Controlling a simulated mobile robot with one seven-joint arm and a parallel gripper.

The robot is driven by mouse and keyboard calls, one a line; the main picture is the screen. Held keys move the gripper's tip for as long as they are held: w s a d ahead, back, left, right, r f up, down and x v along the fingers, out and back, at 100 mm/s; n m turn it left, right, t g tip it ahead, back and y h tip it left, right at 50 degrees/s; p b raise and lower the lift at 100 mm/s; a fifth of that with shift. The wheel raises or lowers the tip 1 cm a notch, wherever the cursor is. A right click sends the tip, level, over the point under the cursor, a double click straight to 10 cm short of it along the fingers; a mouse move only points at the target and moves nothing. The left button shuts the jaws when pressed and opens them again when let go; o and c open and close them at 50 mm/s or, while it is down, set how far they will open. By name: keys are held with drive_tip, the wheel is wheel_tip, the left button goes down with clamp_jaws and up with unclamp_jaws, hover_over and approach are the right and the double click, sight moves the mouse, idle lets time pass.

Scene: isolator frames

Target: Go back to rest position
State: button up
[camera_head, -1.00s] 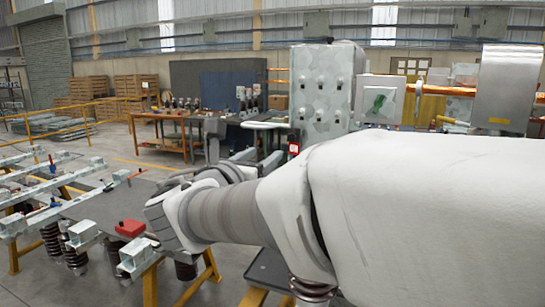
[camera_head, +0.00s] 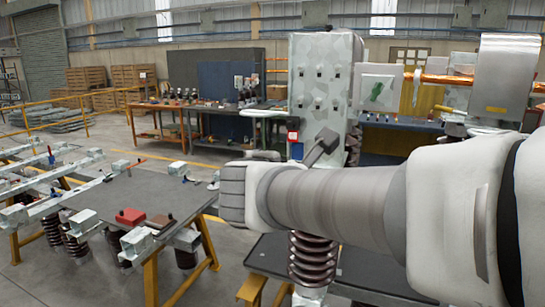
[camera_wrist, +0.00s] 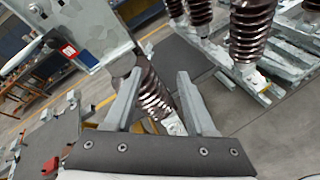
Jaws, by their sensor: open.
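My gripper (camera_wrist: 158,100) shows in the wrist view with its two grey fingers spread apart and nothing between them. Beyond the fingers is a brown ribbed insulator (camera_wrist: 154,98), apart from them as far as I can tell. In the head view my white and grey arm reaches in from the right and crosses in front of the metal cabinet (camera_head: 322,85). A dark finger of my gripper (camera_head: 322,146) shows above the arm, in front of the cabinet's lower part; the rest of the gripper is hidden behind the arm.
A dark-topped table (camera_head: 125,195) with a red box (camera_head: 130,216) and metal rails stands at the left. A brown ribbed insulator (camera_head: 313,262) stands below my arm. A wooden workbench (camera_head: 165,125) is farther back. Open floor (camera_head: 30,285) shows at the lower left.

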drive_tip(key=s+d+f+m+g+y, duration=0.3)
drive_tip(key=s+d+f+m+g, duration=0.3)
drive_tip(key=s+f+m, duration=0.4)
drive_tip(key=s+a+f+m+y, duration=0.2)
drive_tip(key=s+m+y, duration=0.3)
drive_tip(key=m, duration=0.8)
drive_tip(key=shift+s+f, duration=0.65)
drive_tip(key=shift+s, duration=1.2)
